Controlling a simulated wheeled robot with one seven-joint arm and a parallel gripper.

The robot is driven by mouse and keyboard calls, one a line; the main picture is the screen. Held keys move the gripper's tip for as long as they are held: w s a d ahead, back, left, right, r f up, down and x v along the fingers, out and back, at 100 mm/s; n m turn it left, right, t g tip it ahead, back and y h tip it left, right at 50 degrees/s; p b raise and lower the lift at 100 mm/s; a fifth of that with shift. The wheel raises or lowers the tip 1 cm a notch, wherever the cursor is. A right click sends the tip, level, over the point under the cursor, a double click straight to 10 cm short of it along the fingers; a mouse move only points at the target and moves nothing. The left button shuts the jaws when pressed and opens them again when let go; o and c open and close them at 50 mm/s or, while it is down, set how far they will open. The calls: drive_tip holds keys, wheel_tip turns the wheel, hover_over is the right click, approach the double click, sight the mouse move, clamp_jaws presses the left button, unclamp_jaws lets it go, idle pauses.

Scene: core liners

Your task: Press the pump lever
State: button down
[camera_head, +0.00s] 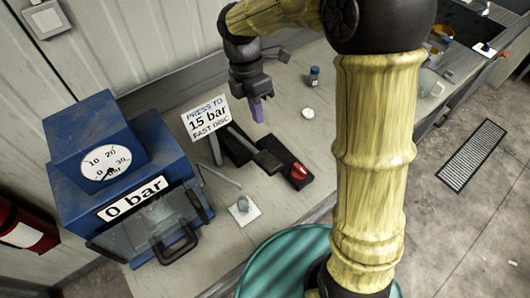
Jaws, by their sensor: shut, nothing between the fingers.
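The pump (237,152) is a long dark block on the bench, with a red part (299,171) at its near right end. The pump lever (267,161) is a grey bar with a thicker dark grip, slanting along the pump toward the lower right. A sign (209,118) reads "PRESS TO 15 bar FAST DISC". The blue press box (150,165) has a round gauge (106,162) and a "0 bar" label (132,198).
A small blue-capped bottle (314,77) and a white disc (308,113) are on the bench behind the pump. A small grey piece on a white square (243,206) lies in front. My arm covers the bench's right part. A cup (430,83) stands at far right.

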drive_tip(key=shift+w+a+r+n, duration=0.15)
drive_tip(key=shift+n, duration=0.15)
drive_tip(key=p, duration=0.3)
approach(267, 161)
drive_tip(key=x, duration=0.7)
